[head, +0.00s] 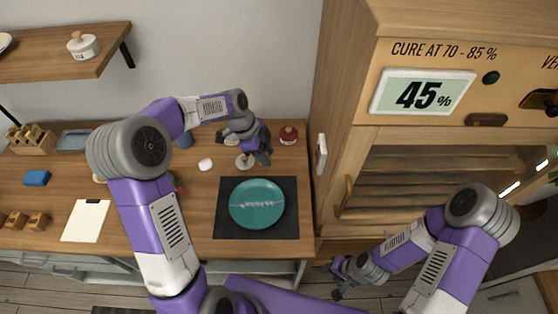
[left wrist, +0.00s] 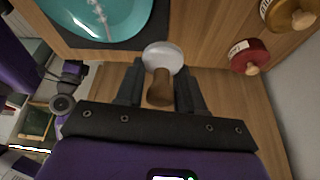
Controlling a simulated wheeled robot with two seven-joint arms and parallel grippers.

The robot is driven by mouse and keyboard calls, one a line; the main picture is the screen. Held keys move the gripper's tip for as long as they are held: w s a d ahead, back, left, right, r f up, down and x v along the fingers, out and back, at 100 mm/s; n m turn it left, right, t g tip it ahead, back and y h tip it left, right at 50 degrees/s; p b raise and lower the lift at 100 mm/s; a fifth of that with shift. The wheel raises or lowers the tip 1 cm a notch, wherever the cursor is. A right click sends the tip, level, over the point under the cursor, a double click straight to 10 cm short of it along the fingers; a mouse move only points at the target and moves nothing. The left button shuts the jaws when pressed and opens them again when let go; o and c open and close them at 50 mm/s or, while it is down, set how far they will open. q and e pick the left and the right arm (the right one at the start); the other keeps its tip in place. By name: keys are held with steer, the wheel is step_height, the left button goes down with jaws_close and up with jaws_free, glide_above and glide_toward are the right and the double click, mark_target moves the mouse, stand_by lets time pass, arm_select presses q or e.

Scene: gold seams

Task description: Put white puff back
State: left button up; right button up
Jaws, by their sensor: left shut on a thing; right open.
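The white puff is a pale round pad (left wrist: 163,55) with a wooden handle, seen in the left wrist view. My left gripper (left wrist: 158,82) is shut on that handle, with a dark finger on each side. In the head view the puff (head: 244,161) shows as a pale disc at my left gripper (head: 262,155), over the back of the table, behind the teal plate. I cannot tell whether it touches the table. My right gripper (head: 345,275) is open and empty, low in front of the cabinet.
The teal plate (head: 257,204) with a pale seam lies on a dark mat (head: 228,228). A red jar (head: 288,135) stands at the back right. A small white object (head: 205,164) lies to the left. A shelf (head: 60,55) holds a white lidded jar (head: 83,46). The cabinet (head: 345,130) reads 45%.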

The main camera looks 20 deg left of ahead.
arm_select(q)
steer(key=m+p, duration=0.1)
steer(key=p, duration=0.1)
glide_above(286, 166)
steer(key=a, duration=0.2)
steer(key=shift+m+g, duration=0.3)
steer(key=shift+g, duration=0.1)
steer(key=f, duration=1)
steer(key=shift+d, duration=0.35)
steer(key=shift+f, duration=0.15)
steer(key=o, duration=0.5)
steer(key=shift+f, duration=0.1)
steer(key=o, duration=0.4)
steer(key=shift+o, duration=0.2)
